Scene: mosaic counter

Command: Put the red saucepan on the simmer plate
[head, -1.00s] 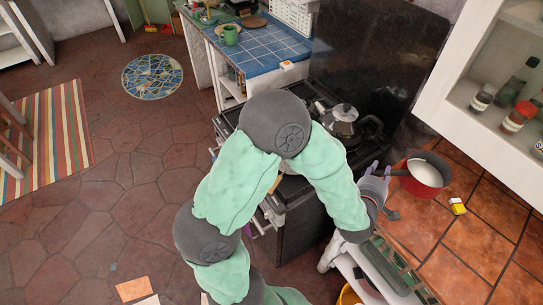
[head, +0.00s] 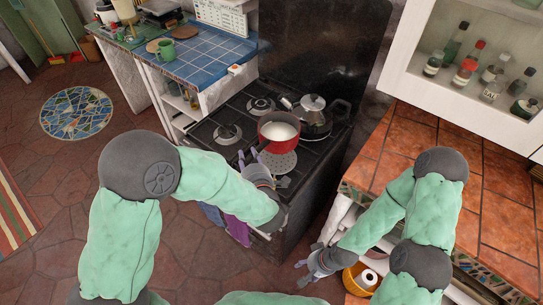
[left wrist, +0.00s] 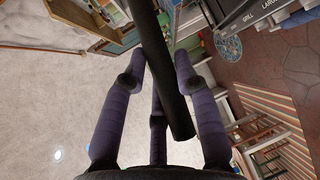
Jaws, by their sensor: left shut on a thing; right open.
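The red saucepan (head: 269,142), with something white inside, is upright over the stove in the head view. My left gripper (head: 254,162) is shut on its dark handle, which also shows between the fingers in the left wrist view (left wrist: 168,80). The round grey simmer plate (head: 281,163) lies on the front right of the hob. The pan covers its far part in the picture; I cannot tell whether they touch. My right gripper (head: 306,268) is open and empty, low in front of the tiled counter.
Bare burners (head: 227,133) are on the left. A blue-tiled counter (head: 205,52) adjoins the stove. The orange-tiled counter (head: 490,215) is at right, under a shelf of bottles.

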